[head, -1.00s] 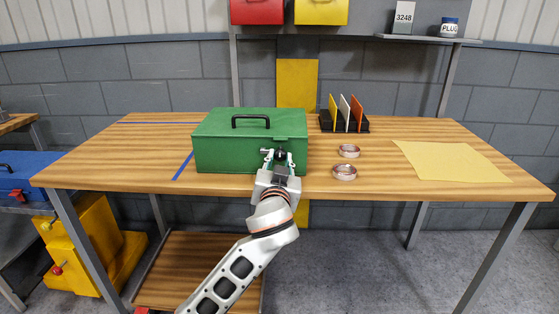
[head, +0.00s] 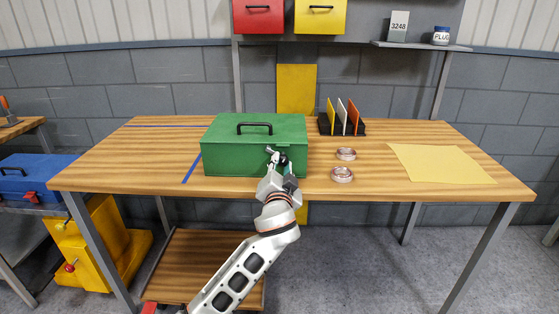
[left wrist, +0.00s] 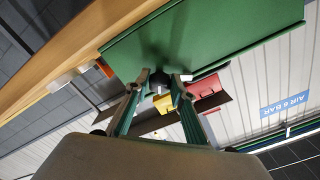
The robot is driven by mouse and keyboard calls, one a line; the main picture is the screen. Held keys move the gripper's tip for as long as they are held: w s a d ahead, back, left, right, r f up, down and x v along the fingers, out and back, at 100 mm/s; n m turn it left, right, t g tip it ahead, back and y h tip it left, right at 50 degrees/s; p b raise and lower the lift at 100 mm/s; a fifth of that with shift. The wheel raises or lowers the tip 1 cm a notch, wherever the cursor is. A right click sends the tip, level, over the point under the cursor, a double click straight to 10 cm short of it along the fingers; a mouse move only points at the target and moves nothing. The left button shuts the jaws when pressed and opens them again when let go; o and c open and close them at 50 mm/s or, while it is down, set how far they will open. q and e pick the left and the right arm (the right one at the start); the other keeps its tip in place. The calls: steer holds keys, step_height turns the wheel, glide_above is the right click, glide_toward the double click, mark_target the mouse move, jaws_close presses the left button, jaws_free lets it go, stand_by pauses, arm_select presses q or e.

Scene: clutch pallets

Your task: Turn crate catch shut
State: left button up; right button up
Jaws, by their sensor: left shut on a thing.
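The green crate (head: 228,156) stands on the wooden workbench with its lid down and a black handle (head: 254,128) on top. It fills the upper part of the left wrist view (left wrist: 215,35). My left gripper (head: 280,159) is at the right part of the crate's front face, shut on the small dark catch (left wrist: 159,77). The left wrist view shows the two fingers (left wrist: 159,88) on either side of the catch. In the head view the fingers sit tilted and mostly hide the catch, so its exact angle is unclear. My right gripper is not in view.
Two metal rings (head: 342,174) lie right of the crate. Behind them stands a black rack (head: 342,128) with coloured plates. A yellow sheet (head: 440,164) lies at the right of the workbench (head: 390,190). Red and yellow bins (head: 320,17) sit above.

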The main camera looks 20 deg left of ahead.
arm_select(q)
steer(key=shift+r+m+p, duration=0.35)
steer(key=shift+m+p, duration=0.3)
steer(key=shift+m, duration=0.35)
steer(key=shift+m+p, duration=0.4)
steer(key=shift+m, duration=0.1)
steer(key=shift+m+p, duration=0.6)
steer(key=shift+m, duration=0.2)
steer(key=shift+m+p, duration=0.65)
steer(key=shift+m, duration=0.25)
steer(key=shift+f+m+p, duration=0.1)
steer(key=shift+m+p, duration=0.5)
steer(key=shift+m, duration=0.4)
steer(key=shift+m+p, duration=1.2)
steer(key=shift+m, duration=0.8)
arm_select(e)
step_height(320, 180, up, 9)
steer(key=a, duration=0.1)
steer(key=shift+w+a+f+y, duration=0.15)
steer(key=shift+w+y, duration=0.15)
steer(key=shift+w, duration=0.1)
arm_select(q)
steer(key=shift+f, duration=0.1)
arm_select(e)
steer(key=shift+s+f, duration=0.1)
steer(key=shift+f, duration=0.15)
